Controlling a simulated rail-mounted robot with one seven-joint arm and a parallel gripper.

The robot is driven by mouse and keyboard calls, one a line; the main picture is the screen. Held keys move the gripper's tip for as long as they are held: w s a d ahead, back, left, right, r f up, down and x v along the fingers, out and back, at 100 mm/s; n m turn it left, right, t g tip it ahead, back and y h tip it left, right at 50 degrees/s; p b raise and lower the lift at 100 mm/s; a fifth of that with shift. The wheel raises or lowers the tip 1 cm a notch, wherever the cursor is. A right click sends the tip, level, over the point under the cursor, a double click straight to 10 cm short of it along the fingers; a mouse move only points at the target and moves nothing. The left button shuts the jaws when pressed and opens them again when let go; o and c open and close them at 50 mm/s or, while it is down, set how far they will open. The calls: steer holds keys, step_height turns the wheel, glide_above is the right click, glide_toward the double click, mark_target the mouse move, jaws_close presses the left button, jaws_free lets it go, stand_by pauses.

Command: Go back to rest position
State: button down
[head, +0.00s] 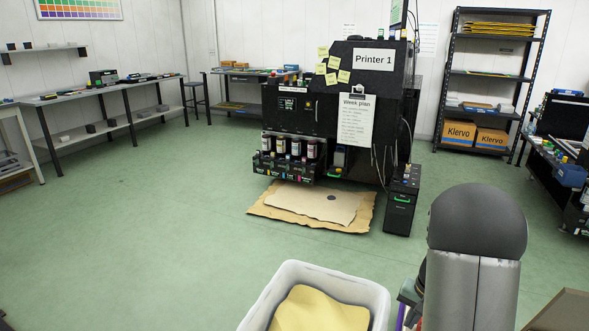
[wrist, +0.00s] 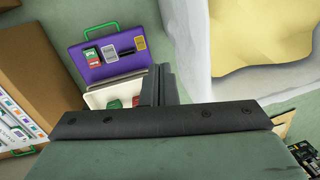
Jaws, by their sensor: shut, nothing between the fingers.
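My gripper (wrist: 158,85) is shut and empty in the wrist view, its dark fingers pressed together. Below it are a purple case with a green handle (wrist: 76,52) and a white tray with red and green items (wrist: 92,98). A white bin (wrist: 195,40) with yellow material is to the right. Several ink bottles (head: 295,148) stand in the open lower bay of the black printer (head: 330,110).
The white bin (head: 268,287) holds yellow sheet at the bottom of the head view. Cardboard (head: 365,210) lies under the printer, with a dark spot on it. A black box (head: 400,205) stands beside it. Shelves (head: 490,71) and benches line the walls. The green floor at left is clear.

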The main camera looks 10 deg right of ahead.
steer(key=s+a+r+n+p, duration=0.2)
steer(key=s+a+r+p, duration=0.25)
steer(key=a+r, duration=0.5)
steer(key=s+a+r+n+p, duration=0.2)
steer(key=s+a+r+p, duration=0.3)
steer(key=r, duration=0.8)
steer(key=s+a+r+n+h+p, duration=0.1)
steer(key=s+a+r+n+p, duration=0.3)
steer(key=s+a+r+p, duration=0.3)
steer(key=s+r+p, duration=0.1)
steer(key=s+r, duration=0.2)
steer(key=s, duration=0.1)
steer(key=shift+a+p, duration=0.3)
steer(key=shift+p, duration=0.1)
